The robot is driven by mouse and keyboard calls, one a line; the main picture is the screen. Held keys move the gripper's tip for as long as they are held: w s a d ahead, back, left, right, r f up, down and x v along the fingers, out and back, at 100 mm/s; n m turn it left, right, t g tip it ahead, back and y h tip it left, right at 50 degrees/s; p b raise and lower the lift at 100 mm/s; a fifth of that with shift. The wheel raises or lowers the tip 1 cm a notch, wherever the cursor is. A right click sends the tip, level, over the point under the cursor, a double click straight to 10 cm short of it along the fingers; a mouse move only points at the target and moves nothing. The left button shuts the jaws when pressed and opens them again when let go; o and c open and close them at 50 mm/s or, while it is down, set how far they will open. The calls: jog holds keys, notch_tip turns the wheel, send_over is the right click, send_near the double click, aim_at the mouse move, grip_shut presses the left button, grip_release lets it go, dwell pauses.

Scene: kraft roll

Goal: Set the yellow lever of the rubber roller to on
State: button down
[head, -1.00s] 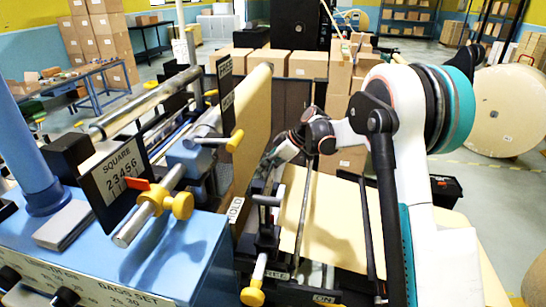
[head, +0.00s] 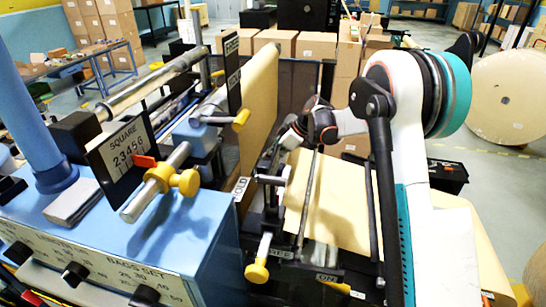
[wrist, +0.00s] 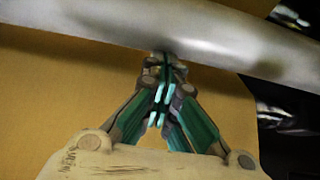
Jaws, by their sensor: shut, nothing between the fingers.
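A yellow-knobbed lever (head: 257,270) hangs at the front of the machine's lower section in the head view, left of a small FREE label (head: 281,254). An ON label (head: 327,278) sits to its right. A small yellow part (head: 335,288) lies just below the ON label; I cannot tell whether it is a lever. My gripper is shut and empty in the wrist view (wrist: 162,95), over tan paper, with its fingertips close to a grey bar (wrist: 190,45). I cannot tell if they touch. In the head view my gripper is beyond the lever, its fingertips unclear.
Another yellow-knobbed handle (head: 184,181) is on the blue cabinet (head: 180,235), near the SQUARE dial plate (head: 125,160). A further yellow-tipped lever (head: 241,120) is behind it. A tan paper sheet (head: 340,205) slopes beneath my arm. Rods and black frame parts crowd the lever.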

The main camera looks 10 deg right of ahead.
jog(key=shift+w+a+f+h+b, duration=0.2)
jog(key=shift+a+f+h+b, duration=0.35)
jog(key=shift+f, duration=0.3)
jog(key=f+b, duration=0.1)
jog(key=a+f+g+h+b, duration=0.1)
jog(key=f, duration=0.1)
jog(key=f+h+b, duration=0.1)
jog(key=shift+w+a+f+h, duration=0.2)
jog(key=shift+w+f+h, duration=0.05)
jog(key=shift+w, duration=0.05)
jog(key=shift+w+a+f+g+b, duration=0.15)
jog(key=shift+f+g+b, duration=0.15)
jog(key=shift+f+b, duration=0.45)
